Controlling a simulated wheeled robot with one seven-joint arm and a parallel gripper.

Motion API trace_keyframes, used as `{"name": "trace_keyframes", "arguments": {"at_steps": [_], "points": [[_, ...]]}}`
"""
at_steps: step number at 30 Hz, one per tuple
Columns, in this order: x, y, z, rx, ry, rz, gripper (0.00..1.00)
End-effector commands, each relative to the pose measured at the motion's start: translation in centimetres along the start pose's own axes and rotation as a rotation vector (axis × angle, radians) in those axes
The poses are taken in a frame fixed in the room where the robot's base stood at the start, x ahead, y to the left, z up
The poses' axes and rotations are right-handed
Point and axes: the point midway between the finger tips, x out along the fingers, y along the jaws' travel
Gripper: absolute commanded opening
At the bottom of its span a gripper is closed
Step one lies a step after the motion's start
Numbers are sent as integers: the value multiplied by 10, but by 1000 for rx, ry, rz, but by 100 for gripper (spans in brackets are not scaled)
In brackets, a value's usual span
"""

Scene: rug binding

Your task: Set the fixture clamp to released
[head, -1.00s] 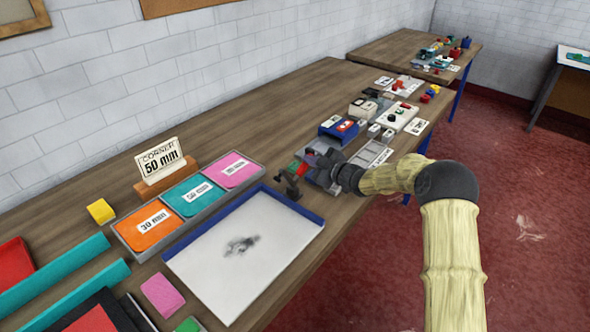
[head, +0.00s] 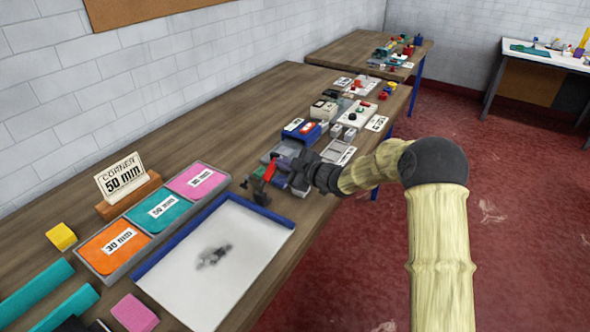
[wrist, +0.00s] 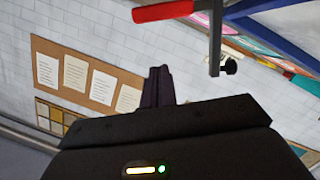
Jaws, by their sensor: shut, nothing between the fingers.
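The fixture clamp (head: 259,191) stands on the bench just beyond the right corner of the blue-edged white tray. It has a dark body and a red handle (head: 268,168) that stands steeply tilted. In the wrist view the red handle (wrist: 162,11) lies across the top, joined to a grey bar (wrist: 215,40) with a black knob. My gripper (head: 284,162) is right beside the clamp, on its right in the head view. In the wrist view its fingers (wrist: 158,86) are together and empty, below and apart from the red handle. I cannot tell the clamp's setting.
The blue-edged white tray (head: 284,232) lies in front of the clamp. A grey tray (head: 107,274) of coloured cards is to the left. A blue box (head: 302,131) and several small devices stand close behind my gripper. The floor (head: 520,220) to the right is clear.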

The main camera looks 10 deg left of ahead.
Motion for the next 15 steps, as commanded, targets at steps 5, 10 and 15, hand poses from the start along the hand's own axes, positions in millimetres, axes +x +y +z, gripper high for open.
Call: {"name": "trace_keyframes", "arguments": {"at_steps": [5, 10, 15], "points": [[-33, 1, 1, -1, 0, 2, 0], [-47, 1, 0, -1, 1, 0, 0], [-48, 1, -1, -1, 2, 0, 0]]}}
